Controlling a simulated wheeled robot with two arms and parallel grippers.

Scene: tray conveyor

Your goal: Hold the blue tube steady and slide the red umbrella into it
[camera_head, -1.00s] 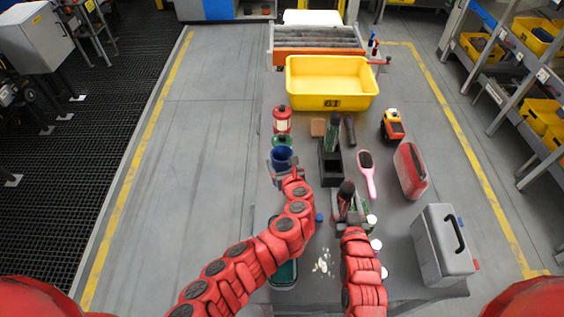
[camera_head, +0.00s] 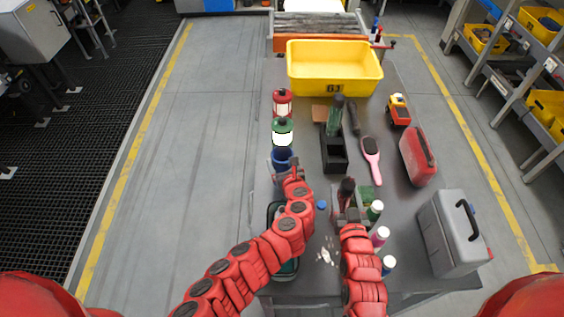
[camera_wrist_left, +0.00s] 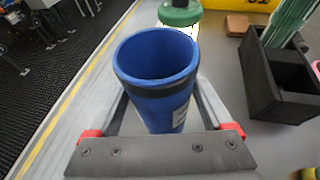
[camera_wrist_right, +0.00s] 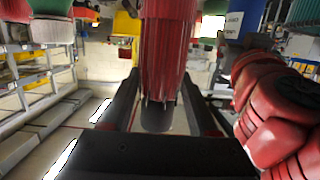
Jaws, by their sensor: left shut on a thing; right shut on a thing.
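The blue tube (camera_head: 282,158) is at the left side of the table. My left gripper (camera_head: 286,174) is shut around it. In the left wrist view the tube (camera_wrist_left: 158,95) stands upright between the fingers, its open mouth up and empty inside. The red umbrella (camera_wrist_right: 168,50) is in my right gripper (camera_wrist_right: 157,112), held upright with its dark lower end between the fingers. In the head view the umbrella (camera_head: 346,189) shows mostly as a dark top above my right gripper (camera_head: 348,213), to the right of and nearer than the tube. The umbrella is apart from the tube.
Red (camera_head: 283,100) and green (camera_head: 282,132) lanterns stand behind the tube. A black holder (camera_head: 334,160) contains a green umbrella (camera_head: 334,118). A pink brush (camera_head: 371,160), red can (camera_head: 416,160), grey case (camera_head: 452,235) and several bottles occupy the right. A yellow bin (camera_head: 335,82) is at the back.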

